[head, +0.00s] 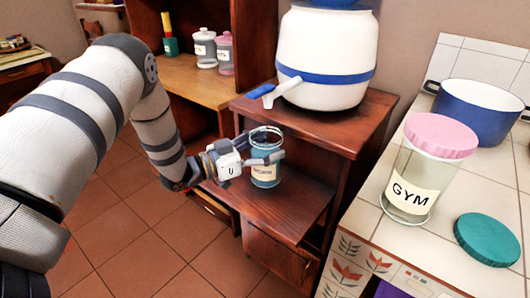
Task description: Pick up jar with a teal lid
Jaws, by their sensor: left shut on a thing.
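A small glass jar (265,172) with bluish content and a pale label stands upright at the shelf of the wooden cabinet. Its top shows a clear rim, and I see no teal lid on it. My left gripper (262,158) is shut on this jar, with its fingers around the upper part. I cannot tell whether the jar touches the shelf. A teal lid (488,238) lies on the tiled counter at the right. A larger clear jar with a pink lid (420,165) and a "GYM" label stands beside it. My right gripper is not in view.
A large white dispenser (325,60) with a blue band and spout stands on the wooden cabinet (350,125) above the held jar. A blue pot (477,112) stands on the tiled counter (365,215). Small jars (204,48) stand on a back shelf.

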